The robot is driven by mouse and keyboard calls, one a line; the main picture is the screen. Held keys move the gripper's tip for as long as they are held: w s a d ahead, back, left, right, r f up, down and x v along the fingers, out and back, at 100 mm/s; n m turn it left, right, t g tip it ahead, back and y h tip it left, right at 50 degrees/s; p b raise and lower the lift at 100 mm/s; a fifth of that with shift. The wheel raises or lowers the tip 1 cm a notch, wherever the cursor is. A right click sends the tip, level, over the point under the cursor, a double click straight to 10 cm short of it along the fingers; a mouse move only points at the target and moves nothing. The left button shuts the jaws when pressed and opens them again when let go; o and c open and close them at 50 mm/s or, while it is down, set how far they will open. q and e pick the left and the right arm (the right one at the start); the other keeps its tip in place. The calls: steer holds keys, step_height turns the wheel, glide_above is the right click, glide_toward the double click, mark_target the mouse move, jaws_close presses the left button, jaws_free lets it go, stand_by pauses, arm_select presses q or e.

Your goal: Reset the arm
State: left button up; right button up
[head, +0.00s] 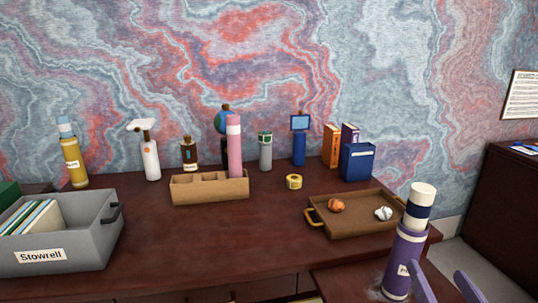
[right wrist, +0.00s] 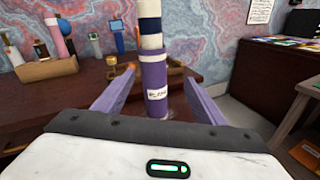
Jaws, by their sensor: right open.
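My right gripper (head: 439,270) is at the lower right of the head view, with its two purple fingers apart and nothing held. In the right wrist view the open fingers (right wrist: 158,76) frame a tall purple bottle (right wrist: 157,84) with a white label, dark blue band and cream cap. The bottle stands upright in front of the gripper; whether it reaches between the fingertips is hard to tell. In the head view the purple bottle (head: 404,262) is just left of the fingers, its base partly hidden. My left gripper is not in view.
A brown tray (head: 340,229) with two small balls is behind the bottle. A grey bin (head: 85,250), a cardboard divided box (head: 200,190) with a pink bottle (head: 234,150), and several other bottles stand on the dark desk. The desk's middle front is clear.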

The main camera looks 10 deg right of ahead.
steer(key=s+a+f+m+g, duration=0.1)
steer(key=s+f+m+g, duration=0.3)
steer(key=f+m, duration=0.45)
steer(key=s+a+f+m+g, duration=0.1)
steer(key=s+f+m+g, duration=0.3)
steer(key=f+m, duration=0.4)
steer(key=s+a+f+m+g+y, duration=0.5)
steer(key=s+a+f+m, duration=0.3)
steer(key=a+m, duration=0.4)
steer(key=w+a+f+t+y, duration=0.2)
steer(key=w+a+f+t, duration=0.1)
steer(key=f, duration=0.6)
steer(key=shift+a+f+t+y, duration=0.15)
steer(key=shift+a+t+y, duration=0.15)
steer(key=shift+a+t, duration=0.7)
